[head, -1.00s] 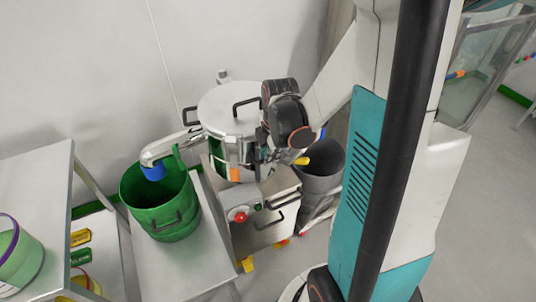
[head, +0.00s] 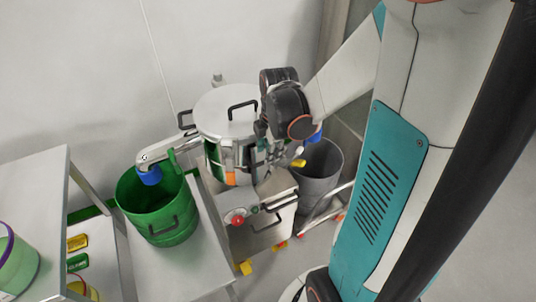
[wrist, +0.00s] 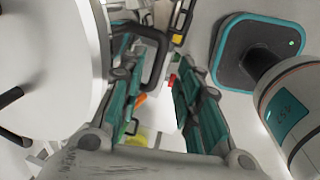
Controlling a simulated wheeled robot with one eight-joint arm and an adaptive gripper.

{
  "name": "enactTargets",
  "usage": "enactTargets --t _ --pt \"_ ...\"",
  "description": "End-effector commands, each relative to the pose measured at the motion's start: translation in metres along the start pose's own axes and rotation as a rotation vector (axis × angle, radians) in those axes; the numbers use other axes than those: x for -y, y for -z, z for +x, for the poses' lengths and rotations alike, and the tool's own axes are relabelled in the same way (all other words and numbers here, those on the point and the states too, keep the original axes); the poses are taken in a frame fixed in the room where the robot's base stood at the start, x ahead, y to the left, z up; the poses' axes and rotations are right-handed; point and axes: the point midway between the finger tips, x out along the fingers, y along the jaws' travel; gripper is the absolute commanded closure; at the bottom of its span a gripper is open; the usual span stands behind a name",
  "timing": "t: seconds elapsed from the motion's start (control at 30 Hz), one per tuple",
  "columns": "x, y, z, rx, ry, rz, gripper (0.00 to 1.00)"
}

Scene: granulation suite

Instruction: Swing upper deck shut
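The steel sifter drum has a round lid (head: 226,108) with a black handle on top, and I take this upper part to be the upper deck. Its lid fills the left side of the wrist view (wrist: 50,75). The spout (head: 178,152) reaches left, its blue end over a green bucket (head: 158,222). My gripper (head: 258,163) is at the drum's right front side. In the wrist view its fingers are apart, with a black handle (wrist: 158,62) between or just beyond them. I cannot tell whether they touch it. My wrist hides the drum's right side.
The machine's base cabinet (head: 262,228) has a red button on its front. A grey bin (head: 319,172) stands close at its right. A steel bench (head: 205,268) carries the green bucket, and a shelf (head: 30,190) stands further left. The wall is close behind.

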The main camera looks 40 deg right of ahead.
Motion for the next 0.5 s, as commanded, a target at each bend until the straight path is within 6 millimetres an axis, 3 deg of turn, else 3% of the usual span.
enactTargets --t 0.2,0.5 --pt "0.001 0.000 -0.026 0.000 0.000 0.000 0.69" --pt "0.001 0.000 -0.039 -0.001 0.000 0.000 0.69"
